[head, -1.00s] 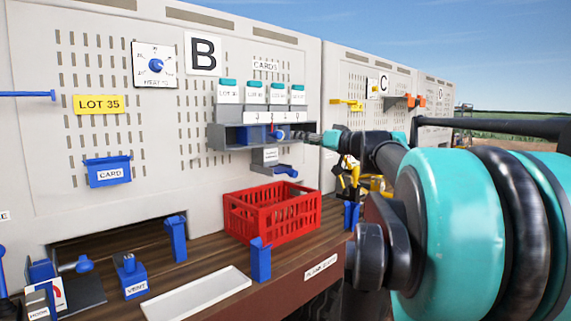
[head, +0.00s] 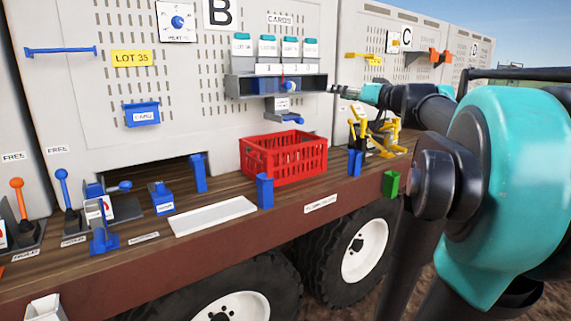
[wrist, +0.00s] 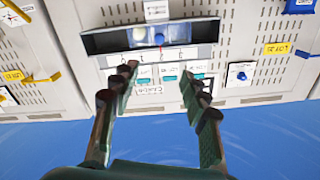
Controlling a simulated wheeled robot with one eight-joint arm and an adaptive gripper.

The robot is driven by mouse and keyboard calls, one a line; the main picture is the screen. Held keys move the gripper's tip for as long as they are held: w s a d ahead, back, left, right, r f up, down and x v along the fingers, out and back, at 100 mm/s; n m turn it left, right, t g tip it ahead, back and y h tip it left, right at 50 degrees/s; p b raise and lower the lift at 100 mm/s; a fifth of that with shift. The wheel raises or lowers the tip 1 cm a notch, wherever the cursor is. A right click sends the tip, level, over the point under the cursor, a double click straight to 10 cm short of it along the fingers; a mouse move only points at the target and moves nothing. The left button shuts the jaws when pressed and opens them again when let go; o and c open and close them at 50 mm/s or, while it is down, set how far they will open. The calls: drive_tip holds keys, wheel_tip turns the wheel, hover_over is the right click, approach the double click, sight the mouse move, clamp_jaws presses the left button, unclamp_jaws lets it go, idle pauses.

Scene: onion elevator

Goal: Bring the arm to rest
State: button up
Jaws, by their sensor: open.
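My arm reaches in from the right in the head view. My gripper (head: 335,88) is just right of the grey card shelf (head: 238,87) under the CARDS label, apart from it. In the wrist view, which is upside down, my gripper (wrist: 158,72) has its two fingers spread wide with nothing between them. Beyond the fingers the card shelf (wrist: 97,43) shows with a blue knob (wrist: 159,39) and a pale blue part inside it. The blue knob (head: 290,86) also shows in the head view.
A red crate (head: 283,158) stands on the wooden deck below the shelf, with blue posts (head: 265,190) near the edge. Yellow clamps (head: 374,135) stand right of the crate. Levers (head: 62,188) are at the left. Open air lies between the gripper and deck.

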drive_tip(key=s+a+f+g+h, duration=0.15)
drive_tip(key=s+f, duration=0.25)
drive_tip(key=f, duration=0.6)
drive_tip(key=s+a+f+g+h, duration=0.1)
drive_tip(key=s+a+f+g, duration=0.2)
drive_tip(key=f, duration=0.8)
drive_tip(key=s+a+f+g+h, duration=0.1)
drive_tip(key=s+a+f+g, duration=0.2)
drive_tip(key=f, duration=0.7)
drive_tip(key=s+d+f+m+g+h, duration=0.1)
drive_tip(key=s+d+f+h, duration=0.2)
drive_tip(key=s+f, duration=0.6)
drive_tip(key=s+d+f+m+g+h, duration=0.2)
drive_tip(key=s+d+f+h, duration=0.2)
drive_tip(key=f, duration=0.9)
drive_tip(key=s+d, duration=0.2)
drive_tip(key=s, duration=0.2)
drive_tip(key=shift+s+d+m, duration=0.3)
drive_tip(key=shift+s, duration=0.1)
